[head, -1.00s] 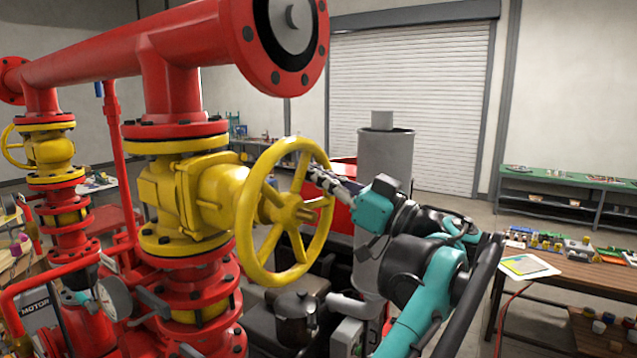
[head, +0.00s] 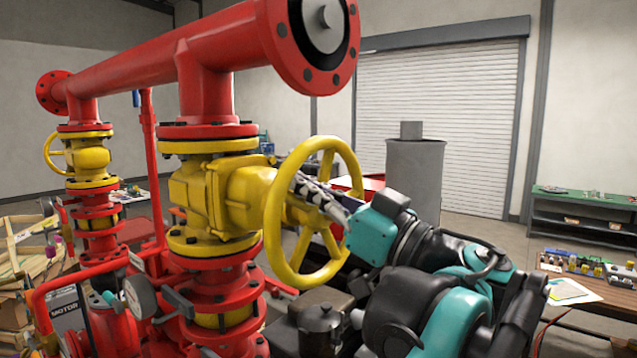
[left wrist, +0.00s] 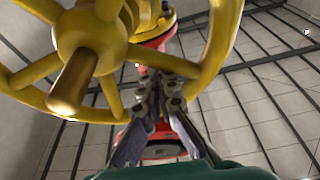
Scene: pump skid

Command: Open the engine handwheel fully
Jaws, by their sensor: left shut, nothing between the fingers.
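The large yellow handwheel (head: 272,235) stands upright on the side of a yellow valve body (head: 232,195) in the red pipework. My left gripper (head: 297,182) is shut and empty, its slim fingers overlapping the upper part of the wheel in the head view. In the left wrist view, the fingers (left wrist: 160,88) point into the gap between the handwheel's hub (left wrist: 90,38) and its rim. The shaft end sticks out of the hub towards the camera. I cannot tell whether the fingers touch a spoke or the rim. My right gripper is out of view.
A smaller yellow handwheel (head: 52,155) sits on another valve at the far left. A pressure gauge (head: 140,295) and a dark pot-like part (head: 321,330) are low near the valve. A grey cylinder (head: 415,180) stands behind my arm. A workbench (head: 590,295) is at the right.

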